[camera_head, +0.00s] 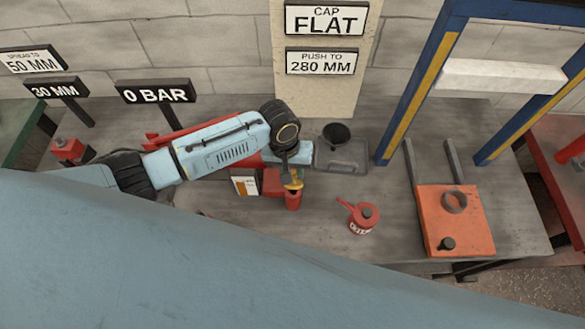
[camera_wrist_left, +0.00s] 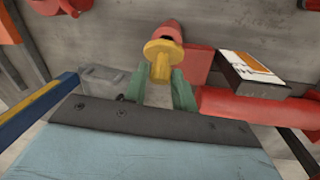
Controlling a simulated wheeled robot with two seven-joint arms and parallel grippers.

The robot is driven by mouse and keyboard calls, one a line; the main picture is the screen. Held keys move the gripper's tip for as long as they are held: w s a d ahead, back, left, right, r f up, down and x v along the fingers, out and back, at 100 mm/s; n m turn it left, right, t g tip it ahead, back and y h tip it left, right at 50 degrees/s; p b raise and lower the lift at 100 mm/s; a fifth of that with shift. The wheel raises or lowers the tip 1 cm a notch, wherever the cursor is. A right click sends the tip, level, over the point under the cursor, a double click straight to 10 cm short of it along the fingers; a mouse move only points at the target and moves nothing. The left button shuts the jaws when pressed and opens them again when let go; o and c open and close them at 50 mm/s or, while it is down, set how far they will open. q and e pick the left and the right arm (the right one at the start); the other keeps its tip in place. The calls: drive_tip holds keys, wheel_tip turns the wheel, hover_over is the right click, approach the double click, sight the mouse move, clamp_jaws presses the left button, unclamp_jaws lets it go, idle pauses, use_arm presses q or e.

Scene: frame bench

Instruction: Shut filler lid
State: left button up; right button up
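The filler lid, a yellow cap with a tab (camera_head: 294,184), is at the mouth of a small red cylindrical filler neck (camera_head: 293,201). In the left wrist view the yellow lid (camera_wrist_left: 163,50) stands just beyond my green fingertips, with the red neck (camera_wrist_left: 168,27) behind it. My left gripper (camera_wrist_left: 161,88) is open, its fingers apart on either side of the line to the lid's tab. In the head view my left gripper (camera_head: 287,172) reaches down beside the lid and is partly hidden by its wrist. I cannot tell whether it touches the lid. My right gripper is not in view.
A red oil can (camera_head: 363,217) stands to the right of the neck. A dark cup (camera_head: 337,135) is on a grey tray behind. A white and orange box (camera_head: 244,186) is close left.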

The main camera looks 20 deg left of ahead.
sight(293, 187)
use_arm(q)
clamp_jaws()
drive_tip(key=shift+s+r+p, duration=0.1)
drive_tip(key=shift+s+p, duration=0.1)
drive_tip(key=shift+p, duration=0.4)
drive_tip(key=t+p, duration=0.1)
drive_tip(key=p, duration=0.1)
drive_tip(key=s+t+p, duration=0.1)
drive_tip(key=p, duration=0.1)
drive_tip(key=shift+s+d+t+y, duration=0.25)
drive_tip(key=shift+t+y, duration=0.05)
drive_tip(key=shift+y, duration=0.1)
drive_tip(key=shift+s+f+t, duration=0.2)
drive_tip(key=shift+f+t, duration=0.05)
drive_tip(key=shift+t, duration=0.25)
drive_tip(key=shift+s+d+f+t+p, duration=0.15)
drive_tip(key=shift+t+p, duration=0.15)
drive_tip(key=shift+p, duration=0.1)
drive_tip(key=shift+s+d+f+t+y, duration=0.1)
drive_tip(key=shift+s+f+t+y, duration=0.2)
drive_tip(key=shift+t, duration=0.4)
drive_tip(key=shift+s+f+t+b, duration=0.2)
drive_tip(key=shift+f+t+b, duration=0.05)
drive_tip(key=shift+t+b, duration=0.25)
drive_tip(key=shift+s+f+m+t+y+b, duration=0.15)
drive_tip(key=shift+m+t+y+b, duration=0.2)
drive_tip(key=shift+t, duration=0.25)
